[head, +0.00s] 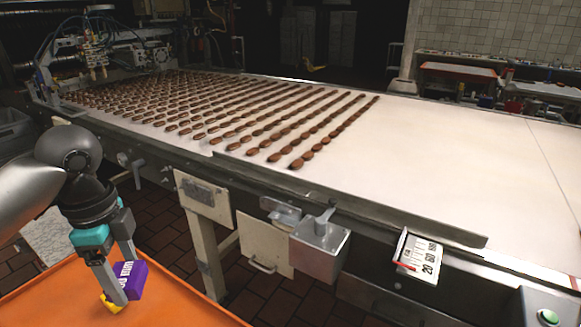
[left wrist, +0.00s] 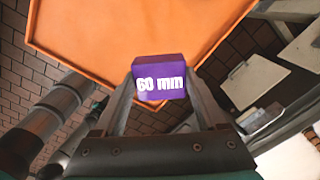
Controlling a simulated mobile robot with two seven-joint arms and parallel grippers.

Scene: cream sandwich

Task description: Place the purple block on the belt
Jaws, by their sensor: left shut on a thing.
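The purple block (head: 131,280) is between the fingers of my left gripper (head: 122,278) in the head view, over the orange tray at the lower left. In the left wrist view the purple block (left wrist: 160,80) shows white "60 mm" lettering, and my left gripper (left wrist: 158,85) is shut on it. The belt (head: 440,150) is a wide pale surface running from the back left to the right. The gripper and block are in front of the belt and lower than it, apart from it. My right gripper is not in view.
The orange tray (head: 190,305) also shows in the left wrist view (left wrist: 110,30). A yellow piece (head: 110,304) lies near the gripper. Rows of brown cookies (head: 290,130) cover the belt's left part; its right part is bare. A metal box (head: 320,250) and a dark rail (head: 400,220) line the belt's near side.

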